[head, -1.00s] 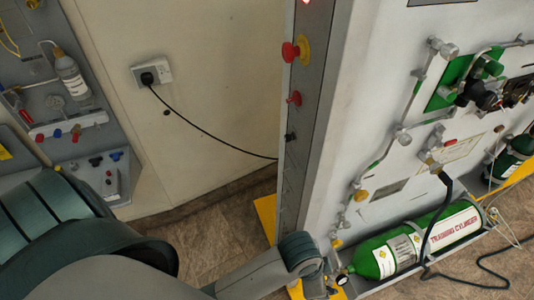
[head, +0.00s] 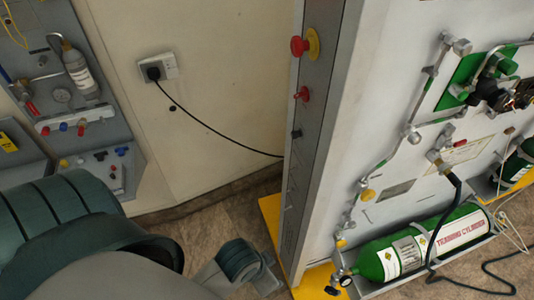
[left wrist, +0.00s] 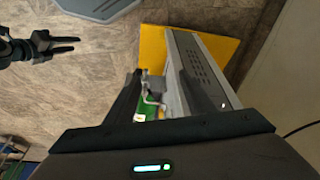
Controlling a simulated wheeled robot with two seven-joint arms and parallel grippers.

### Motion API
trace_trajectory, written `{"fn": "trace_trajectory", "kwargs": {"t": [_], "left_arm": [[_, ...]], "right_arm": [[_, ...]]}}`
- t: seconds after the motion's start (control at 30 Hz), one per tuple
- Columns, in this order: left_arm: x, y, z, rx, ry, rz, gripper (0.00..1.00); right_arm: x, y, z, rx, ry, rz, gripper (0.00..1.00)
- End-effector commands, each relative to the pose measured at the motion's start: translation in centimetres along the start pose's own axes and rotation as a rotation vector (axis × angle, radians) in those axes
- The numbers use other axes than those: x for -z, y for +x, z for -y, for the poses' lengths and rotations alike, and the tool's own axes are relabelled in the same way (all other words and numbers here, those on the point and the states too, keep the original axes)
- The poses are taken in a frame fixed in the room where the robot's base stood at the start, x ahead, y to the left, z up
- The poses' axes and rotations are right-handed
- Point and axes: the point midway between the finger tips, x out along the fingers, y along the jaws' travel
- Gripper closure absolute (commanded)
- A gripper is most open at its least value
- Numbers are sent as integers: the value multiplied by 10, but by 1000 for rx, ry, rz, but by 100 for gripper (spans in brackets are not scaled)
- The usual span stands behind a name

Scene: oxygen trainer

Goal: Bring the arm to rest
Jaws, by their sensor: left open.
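My left arm (head: 60,225), grey with dark teal rings, fills the lower left of the head view. Its farther link (head: 238,262) hangs low over the floor, left of the trainer's yellow base and apart from the green cylinder (head: 425,245). The left gripper is outside the head view. In the left wrist view my left gripper (left wrist: 168,85) is open, with pipework and a green patch showing beyond its jaws; I see nothing held. My right gripper (left wrist: 72,44), black, shows at the upper left there, its two prongs apart and empty.
The trainer panel (head: 400,130) stands at right, with red knobs (head: 300,46) on its edge and a yellow base (head: 270,215). A black cable runs from the wall socket (head: 158,68) to it. A grey wall panel (head: 90,125) is at left. Brown floor is open between.

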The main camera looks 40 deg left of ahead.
Motion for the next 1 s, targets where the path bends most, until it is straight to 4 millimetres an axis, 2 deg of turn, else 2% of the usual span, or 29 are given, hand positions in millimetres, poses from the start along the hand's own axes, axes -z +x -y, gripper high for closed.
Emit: {"fn": "trace_trajectory", "kwargs": {"t": [0.17,0.77,0.87,1.0], "left_arm": [[-5,3,4,9,-19,-1,51],[-5,4,5,10,-20,0,51],[-7,11,5,10,-22,3,51],[-13,38,7,12,-27,15,51]], "right_arm": [[-1,2,0,0,0,0,62],[-1,2,0,0,0,0,62],[-4,4,0,0,0,4,62],[-14,8,-2,-2,0,20,62]]}}
